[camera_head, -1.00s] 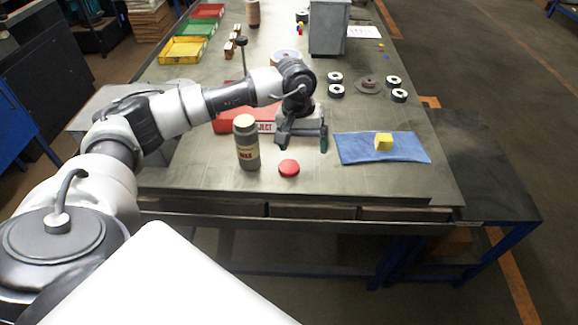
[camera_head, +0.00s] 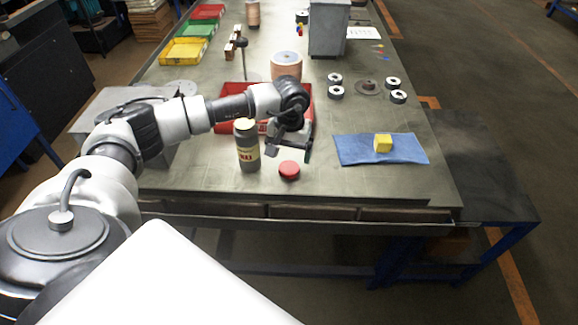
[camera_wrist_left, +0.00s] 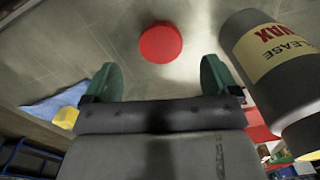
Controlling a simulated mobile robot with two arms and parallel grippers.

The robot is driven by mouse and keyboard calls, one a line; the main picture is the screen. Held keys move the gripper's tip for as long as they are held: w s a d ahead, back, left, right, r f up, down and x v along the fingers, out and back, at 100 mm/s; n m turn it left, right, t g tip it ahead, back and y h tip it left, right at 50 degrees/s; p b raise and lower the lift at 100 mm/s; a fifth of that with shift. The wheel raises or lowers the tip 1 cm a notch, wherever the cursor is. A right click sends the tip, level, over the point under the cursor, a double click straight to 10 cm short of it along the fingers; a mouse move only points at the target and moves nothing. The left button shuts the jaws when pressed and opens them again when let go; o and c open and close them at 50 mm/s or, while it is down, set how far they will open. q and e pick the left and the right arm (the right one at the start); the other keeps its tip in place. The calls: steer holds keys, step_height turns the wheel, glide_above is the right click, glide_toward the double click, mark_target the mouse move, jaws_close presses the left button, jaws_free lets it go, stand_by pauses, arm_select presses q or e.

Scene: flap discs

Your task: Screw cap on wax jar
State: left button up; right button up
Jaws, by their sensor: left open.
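The wax jar (camera_head: 247,150) is a grey cylinder with a cream label and a pale top, upright on the table. The red cap (camera_head: 289,170) lies flat on the table just right of the jar, apart from it. My left gripper (camera_head: 288,153) is open and empty, above and behind the cap, to the right of the jar. In the left wrist view the cap (camera_wrist_left: 160,43) shows beyond and between the two green fingertips (camera_wrist_left: 161,80). The jar (camera_wrist_left: 283,75) stands close by at the right there. My right gripper is not in view.
A blue cloth (camera_head: 407,150) with a yellow block (camera_head: 383,143) lies to the right. A red tray (camera_head: 226,103) is behind the arm. Several metal rings, a grey box (camera_head: 328,28) and a copper spool (camera_head: 286,65) stand farther back. The table front near the cap is clear.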

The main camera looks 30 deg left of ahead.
mark_target(289, 167)
arm_select(q)
steer(key=shift+f, duration=0.15)
steer(key=shift+f+p, duration=0.35)
step_height(289, 167, down, 4)
steer(key=shift+r+p, duration=0.2)
steer(key=shift+p, duration=0.45)
steer(key=shift+f, duration=0.4)
steer(key=c, duration=1)
steer(key=shift+r, duration=0.1)
